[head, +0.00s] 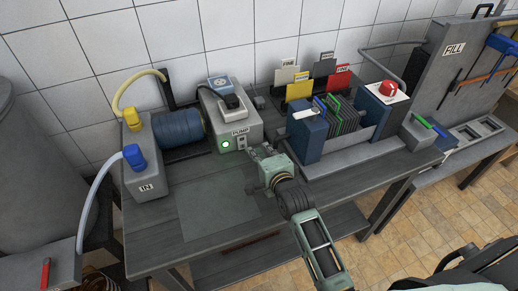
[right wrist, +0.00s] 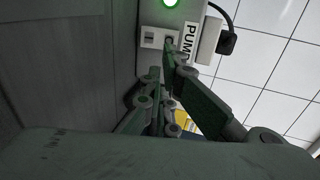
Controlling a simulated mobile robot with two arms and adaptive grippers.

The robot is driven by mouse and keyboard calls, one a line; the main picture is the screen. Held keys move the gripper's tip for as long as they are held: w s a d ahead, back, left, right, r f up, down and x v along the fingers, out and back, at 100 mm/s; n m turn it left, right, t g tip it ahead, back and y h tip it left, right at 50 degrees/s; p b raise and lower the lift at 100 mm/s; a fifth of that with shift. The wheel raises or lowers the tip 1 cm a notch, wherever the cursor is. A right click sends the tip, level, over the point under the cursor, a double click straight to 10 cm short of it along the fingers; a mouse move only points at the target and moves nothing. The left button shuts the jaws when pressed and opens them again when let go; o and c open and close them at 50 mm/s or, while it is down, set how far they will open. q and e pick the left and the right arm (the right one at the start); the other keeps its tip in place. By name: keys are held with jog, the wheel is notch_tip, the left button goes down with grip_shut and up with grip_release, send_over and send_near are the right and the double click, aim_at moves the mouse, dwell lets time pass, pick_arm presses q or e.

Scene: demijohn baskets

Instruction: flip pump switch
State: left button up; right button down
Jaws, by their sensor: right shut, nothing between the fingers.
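The grey pump box (head: 212,108) stands on the table against the tiled wall, with a PUMP label (head: 240,132) on its front. A small switch plate (head: 241,143) sits under the label, beside a lit green lamp (head: 227,142). My right gripper (head: 256,151) is shut and empty, just right of the switch plate and in front of the box. In the right wrist view its fingertips (right wrist: 168,55) overlap the edge of the switch plate (right wrist: 150,38); I cannot tell whether they touch it. The lamp (right wrist: 170,3) glows green there too. My left gripper is out of view.
Left are a blue cylinder (head: 181,127) and an IN block (head: 146,178) with blue and yellow valves. Right is a plate filter (head: 340,118) with a red knob (head: 387,88). The table's front left is clear.

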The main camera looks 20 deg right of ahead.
jog(key=shift+v, duration=0.75)
jog(key=shift+s+r, duration=0.15)
jog(key=shift+s, duration=0.15)
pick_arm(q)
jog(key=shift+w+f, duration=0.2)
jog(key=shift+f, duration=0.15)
pick_arm(e)
jog(key=r+v, duration=0.1)
jog(key=v, duration=0.5)
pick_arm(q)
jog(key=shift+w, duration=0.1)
